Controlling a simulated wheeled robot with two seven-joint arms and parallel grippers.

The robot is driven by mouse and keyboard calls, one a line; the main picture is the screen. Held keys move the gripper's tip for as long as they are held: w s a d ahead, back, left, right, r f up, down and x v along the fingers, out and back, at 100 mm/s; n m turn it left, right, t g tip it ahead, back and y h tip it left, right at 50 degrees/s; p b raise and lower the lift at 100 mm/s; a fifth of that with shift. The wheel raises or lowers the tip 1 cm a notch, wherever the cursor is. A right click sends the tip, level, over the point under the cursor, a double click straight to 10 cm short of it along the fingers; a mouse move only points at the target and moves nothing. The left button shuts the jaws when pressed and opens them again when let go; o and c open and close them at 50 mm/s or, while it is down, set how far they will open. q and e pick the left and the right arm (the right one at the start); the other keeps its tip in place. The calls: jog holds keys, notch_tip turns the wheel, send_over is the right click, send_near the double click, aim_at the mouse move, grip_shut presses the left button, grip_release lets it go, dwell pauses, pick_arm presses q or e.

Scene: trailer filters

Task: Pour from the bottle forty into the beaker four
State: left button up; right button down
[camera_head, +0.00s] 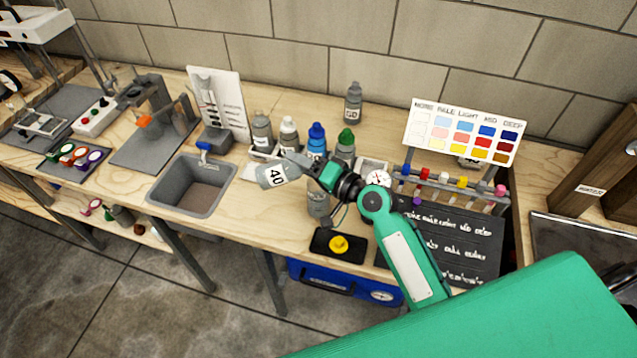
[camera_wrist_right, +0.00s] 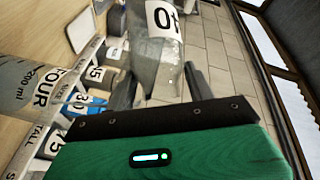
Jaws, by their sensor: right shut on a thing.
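My right gripper (camera_head: 298,163) is shut on the bottle forty (camera_head: 274,177), a grey bottle with a white "40" label. The bottle is held in the air, tipped far over toward the left, near the front of the bottle row. The bottle also shows between the fingers in the right wrist view (camera_wrist_right: 160,50). The beaker four (camera_wrist_right: 28,88), clear with "FOUR" and "200 ml" marks, shows at the left of the wrist view. In the head view a greyish vessel, likely this beaker (camera_head: 318,204), stands below and right of the bottle. I cannot make out any flow. My left gripper is out of view.
A rack row holds bottles with white, blue (camera_head: 317,140) and green (camera_head: 346,146) caps behind the gripper. A grey sink (camera_head: 192,184) is to the left. A black pad with a yellow knob (camera_head: 338,244) lies in front. A colour chart (camera_head: 462,133) stands at right.

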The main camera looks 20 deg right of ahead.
jog(key=shift+r, duration=0.15)
jog(key=shift+s+d+r+m+t+y+b, duration=0.15)
jog(key=shift+d+m+t+y+b, duration=0.4)
jog(key=shift+b, duration=1.5)
dwell(0.6)
dwell(0.4)
